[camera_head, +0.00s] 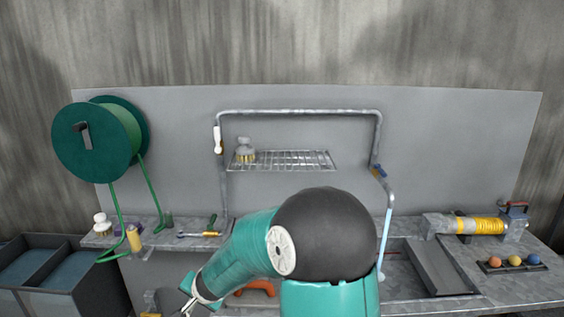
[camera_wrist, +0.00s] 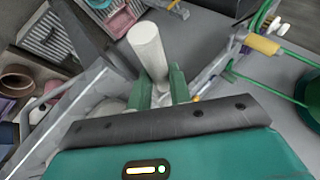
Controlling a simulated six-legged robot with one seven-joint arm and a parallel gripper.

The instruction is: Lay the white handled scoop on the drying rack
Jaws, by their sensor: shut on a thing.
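The drying rack (camera_head: 300,160) is a wire shelf at the middle of the back panel, under a bent metal pipe. A brush with a pale knob (camera_head: 245,150) stands at its left end. My gripper (camera_head: 188,305) is low in the head view, at the bench's front edge, well below and left of the rack. In the wrist view my gripper's green fingers (camera_wrist: 162,88) are shut on a white cylindrical handle, which I take to be the white handled scoop (camera_wrist: 148,48). The scoop's head cannot be made out clearly. My arm hides the bench's middle.
A green hose reel (camera_head: 100,140) stands at the left. A brush (camera_head: 102,222) and small tools lie on the bench's left end. A yellow-wrapped cylinder (camera_head: 480,226) and coloured balls (camera_head: 515,261) are at the right. The pipe (camera_head: 300,112) frames the rack.

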